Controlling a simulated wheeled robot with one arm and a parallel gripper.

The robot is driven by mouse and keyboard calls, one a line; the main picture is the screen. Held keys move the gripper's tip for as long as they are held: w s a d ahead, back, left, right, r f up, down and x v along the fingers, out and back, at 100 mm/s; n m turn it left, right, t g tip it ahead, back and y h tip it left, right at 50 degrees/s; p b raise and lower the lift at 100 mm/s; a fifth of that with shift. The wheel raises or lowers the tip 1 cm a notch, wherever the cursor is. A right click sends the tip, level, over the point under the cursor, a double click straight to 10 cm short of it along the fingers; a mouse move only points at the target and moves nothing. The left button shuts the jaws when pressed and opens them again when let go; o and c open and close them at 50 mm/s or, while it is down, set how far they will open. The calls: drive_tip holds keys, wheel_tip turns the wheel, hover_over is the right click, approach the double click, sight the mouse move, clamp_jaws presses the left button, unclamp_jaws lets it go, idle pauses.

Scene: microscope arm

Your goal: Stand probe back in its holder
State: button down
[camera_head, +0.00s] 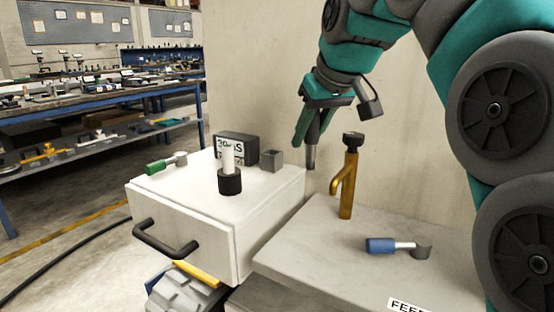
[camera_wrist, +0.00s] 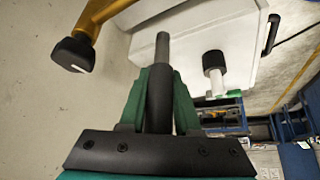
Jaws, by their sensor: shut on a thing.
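The probe (camera_head: 311,156) is a dark grey rod with a thinner grey tip, held tip down and near upright. It also shows in the wrist view (camera_wrist: 163,47). My gripper (camera_head: 314,130) is shut on its thicker dark body, between the green fingers (camera_wrist: 162,78). The probe hangs in the air near the gap between the white cabinet and the grey bench; its tip appears free. A black cup-like base (camera_head: 230,182) with a white cylinder (camera_head: 228,156) stands on the cabinet, left of the probe. I cannot tell for sure which thing is the probe's holder.
The white cabinet (camera_head: 160,210) also bears a dark labelled box (camera_head: 247,145), a small grey block (camera_head: 271,161) and a green-handled tool (camera_head: 157,167). A golden post (camera_head: 348,190) with a side branch stands on the grey bench (camera_head: 310,240), near a blue-handled tool (camera_head: 380,245).

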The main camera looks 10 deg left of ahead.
drive_tip(key=shift+r, duration=0.1)
drive_tip(key=w+a+p, duration=0.1)
drive_tip(key=w+a, duration=0.2)
drive_tip(key=w+a+p, duration=0.1)
drive_tip(key=w+a, duration=0.1)
drive_tip(key=w, duration=0.2)
drive_tip(key=w+a+p, duration=0.1)
drive_tip(key=w+a, duration=0.2)
drive_tip(key=w, duration=0.1)
drive_tip(key=shift+w+a+r, duration=0.2)
drive_tip(key=shift+a, duration=0.15)
drive_tip(key=w+a+p, duration=0.2)
drive_tip(key=w+p, duration=0.1)
drive_tip(key=shift+f, duration=0.15)
drive_tip(key=shift+a+f, duration=0.15)
drive_tip(key=shift+f+b, duration=0.9)
drive_tip(key=shift+f, duration=0.45)
